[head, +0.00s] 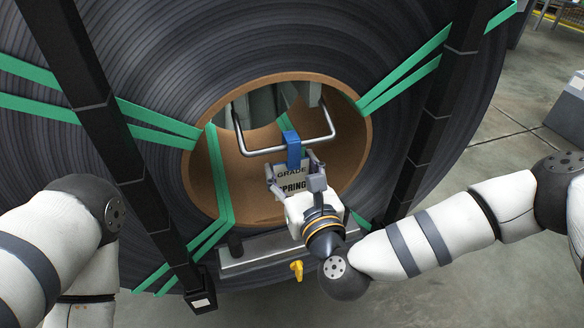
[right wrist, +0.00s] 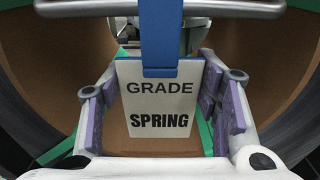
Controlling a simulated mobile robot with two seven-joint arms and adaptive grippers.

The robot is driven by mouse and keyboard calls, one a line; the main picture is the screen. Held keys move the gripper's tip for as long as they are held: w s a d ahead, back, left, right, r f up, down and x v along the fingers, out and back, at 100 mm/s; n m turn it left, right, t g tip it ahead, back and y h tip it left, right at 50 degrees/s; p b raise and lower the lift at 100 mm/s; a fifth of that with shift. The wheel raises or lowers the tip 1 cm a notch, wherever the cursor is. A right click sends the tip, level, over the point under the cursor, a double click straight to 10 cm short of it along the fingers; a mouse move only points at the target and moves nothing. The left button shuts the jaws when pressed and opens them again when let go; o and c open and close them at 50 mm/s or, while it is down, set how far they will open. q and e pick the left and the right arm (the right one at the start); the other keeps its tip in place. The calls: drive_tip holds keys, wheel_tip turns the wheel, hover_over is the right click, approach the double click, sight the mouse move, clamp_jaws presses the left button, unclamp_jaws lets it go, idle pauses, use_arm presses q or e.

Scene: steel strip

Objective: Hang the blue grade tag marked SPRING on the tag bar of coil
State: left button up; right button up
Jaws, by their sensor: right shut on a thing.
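The grade tag (head: 289,182) is a pale plate reading GRADE SPRING with a blue strap (head: 292,149) at its top. It also shows in the right wrist view (right wrist: 160,105), upright and facing the camera. My right gripper (head: 294,178) is shut on the plate, with a finger at each side edge. The tag bar (head: 262,150) is a silver U-shaped rod in the coil's core opening. The blue strap overlaps the bar in both views; I cannot tell whether it is hooked over it. My left arm is at the left; its gripper is out of view.
The dark strip coil (head: 180,60) has a brown core (head: 200,183), green straps (head: 400,84) and black uprights (head: 90,110) on both sides. A yellow piece (head: 297,269) hangs below the grey ledge (head: 262,250).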

drive_tip(key=shift+f+b, duration=0.3)
drive_tip(key=shift+f, duration=0.25)
drive_tip(key=o, duration=1.3)
drive_tip(key=shift+r, duration=0.1)
